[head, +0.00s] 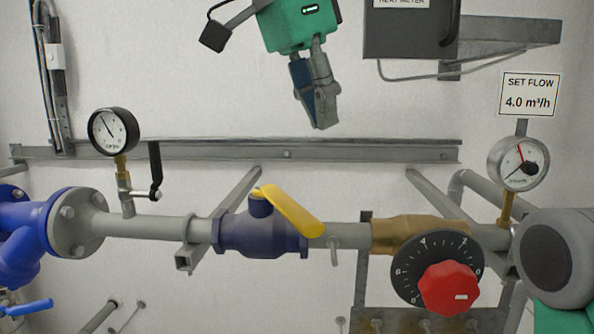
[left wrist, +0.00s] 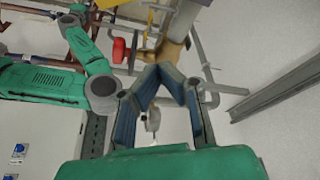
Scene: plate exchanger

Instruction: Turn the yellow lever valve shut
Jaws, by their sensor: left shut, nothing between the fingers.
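The yellow lever (head: 290,209) sits on top of a dark blue valve body (head: 260,238) in the horizontal grey pipe. It runs from the blue stem toward the lower right, over the right part of the body. My left gripper (head: 322,124) hangs above and slightly right of the lever, clearly apart from it in the picture. Its fingers are shut and empty. The fingers also show in the left wrist view (left wrist: 168,72); I cannot tell the lever for sure there. My right gripper is not seen in the head view.
A black-rimmed gauge (head: 114,131) with a small black-handled cock (head: 155,170) stands left of the valve. Right of it are a red knob (head: 449,288) on a black dial and a second gauge (head: 521,163). A grey wall rail (head: 380,153) runs behind.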

